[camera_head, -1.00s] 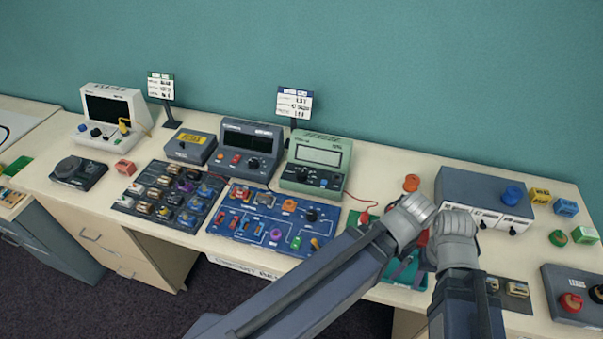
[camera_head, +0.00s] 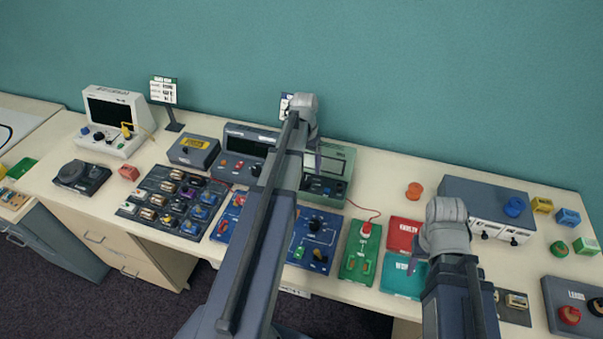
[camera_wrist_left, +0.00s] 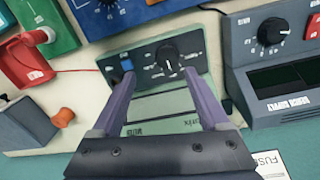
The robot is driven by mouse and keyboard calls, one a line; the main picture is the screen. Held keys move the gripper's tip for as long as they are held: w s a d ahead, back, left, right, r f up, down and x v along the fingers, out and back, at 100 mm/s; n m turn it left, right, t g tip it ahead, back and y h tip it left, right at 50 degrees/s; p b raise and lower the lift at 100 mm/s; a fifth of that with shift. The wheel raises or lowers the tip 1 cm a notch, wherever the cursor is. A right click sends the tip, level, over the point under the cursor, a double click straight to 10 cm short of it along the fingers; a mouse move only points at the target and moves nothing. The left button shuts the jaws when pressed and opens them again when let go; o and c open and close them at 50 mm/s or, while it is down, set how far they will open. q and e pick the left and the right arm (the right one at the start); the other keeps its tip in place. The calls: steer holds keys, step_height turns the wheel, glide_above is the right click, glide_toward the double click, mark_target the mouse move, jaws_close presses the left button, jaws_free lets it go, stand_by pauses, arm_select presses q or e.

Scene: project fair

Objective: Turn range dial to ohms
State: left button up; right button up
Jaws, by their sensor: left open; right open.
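The green meter (camera_head: 340,165) stands at the back of the bench, partly covered by my left arm in the head view. In the left wrist view, its panel (camera_wrist_left: 150,72) carries a black round range dial (camera_wrist_left: 168,57) with a white pointer mark and a blue button (camera_wrist_left: 126,65). My left gripper (camera_wrist_left: 158,76) is open, its purple fingers either side of the dial; contact cannot be told. In the head view, my left gripper (camera_head: 318,160) is over the meter. My right gripper (camera_head: 413,265) is open and empty over the red and teal cards; its fingers are mostly hidden.
A grey power supply (camera_wrist_left: 285,65) stands beside the meter. A blue circuit board (camera_head: 312,240) and a green board (camera_head: 360,250) with a red plug lie in front. A red lead (camera_head: 365,211) runs near the meter. A grey box (camera_head: 475,193) is at the right.

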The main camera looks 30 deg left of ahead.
mark_target(305, 181)
arm_select(q)
steer(key=shift+a+r, duration=0.1)
steer(key=shift+a, duration=0.65)
arm_select(e)
steer(key=shift+f, duration=0.1)
arm_select(q)
steer(key=f+b, duration=0.8)
steer(key=shift+d, duration=0.3)
arm_select(e)
step_height(305, 181, down, 8)
steer(key=shift+r, duration=0.2)
arm_select(q)
steer(key=shift+r, duration=0.1)
jaws_close()
